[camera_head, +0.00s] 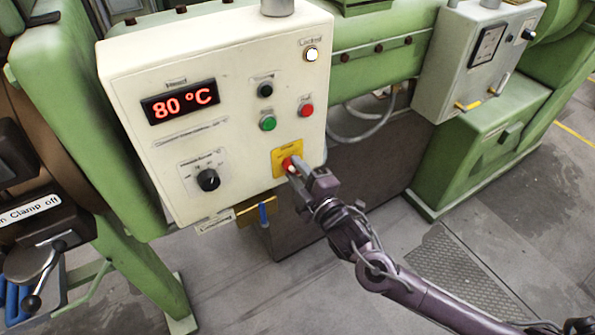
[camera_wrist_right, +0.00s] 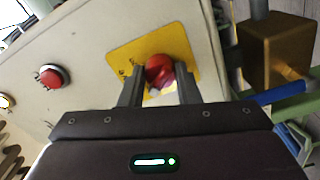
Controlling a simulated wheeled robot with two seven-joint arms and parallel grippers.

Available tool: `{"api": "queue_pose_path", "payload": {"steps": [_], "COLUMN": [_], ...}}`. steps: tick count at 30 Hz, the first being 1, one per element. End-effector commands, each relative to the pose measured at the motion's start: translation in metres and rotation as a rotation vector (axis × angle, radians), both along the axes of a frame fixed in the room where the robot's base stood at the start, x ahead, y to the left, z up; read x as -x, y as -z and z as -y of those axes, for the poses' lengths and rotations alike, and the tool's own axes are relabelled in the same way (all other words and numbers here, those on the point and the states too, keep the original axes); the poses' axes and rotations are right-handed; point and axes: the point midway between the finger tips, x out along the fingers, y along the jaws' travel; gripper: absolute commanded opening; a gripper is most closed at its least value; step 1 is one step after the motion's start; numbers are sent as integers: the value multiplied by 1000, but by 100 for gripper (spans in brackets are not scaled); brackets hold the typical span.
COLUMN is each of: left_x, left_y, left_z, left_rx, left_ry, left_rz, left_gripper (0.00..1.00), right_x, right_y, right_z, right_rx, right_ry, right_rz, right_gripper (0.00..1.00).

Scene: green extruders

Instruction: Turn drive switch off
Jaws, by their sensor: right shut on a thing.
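The drive switch is a red knob on a yellow plate (camera_head: 282,152) at the lower right of the cream control panel (camera_head: 225,65). My right gripper (camera_head: 290,167) reaches it from the lower right in the head view. In the right wrist view the red switch knob (camera_wrist_right: 159,69) sits between the two fingers of the right gripper (camera_wrist_right: 160,85), which is shut on it. The lettering on the plate is too small to read. My left gripper is not in view.
The panel has a display (camera_head: 180,101) reading 80 °C, a black dial (camera_head: 208,180), a green button (camera_head: 268,122), a red button (camera_head: 306,110) and a lit white lamp (camera_head: 311,54). A second grey box (camera_head: 475,60) stands to the right. Open floor lies below.

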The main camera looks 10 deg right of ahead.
Motion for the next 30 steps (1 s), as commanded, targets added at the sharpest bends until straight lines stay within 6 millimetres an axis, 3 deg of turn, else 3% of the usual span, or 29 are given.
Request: {"api": "queue_pose_path", "payload": {"steps": [8,9,14,23,30], "left_x": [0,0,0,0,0], "left_y": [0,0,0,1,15], "left_z": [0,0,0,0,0], "left_rx": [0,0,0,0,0], "left_ry": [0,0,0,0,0], "left_rz": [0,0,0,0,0], "left_gripper": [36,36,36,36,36], "right_x": [0,0,0,2,35], "right_y": [0,0,0,1,5], "right_z": [0,0,0,1,13], "right_rx": [3,3,2,1,3], "right_ry": [0,0,0,0,-2], "right_rz": [0,0,0,-1,-4], "right_gripper": [7,32,51,51,51]}}
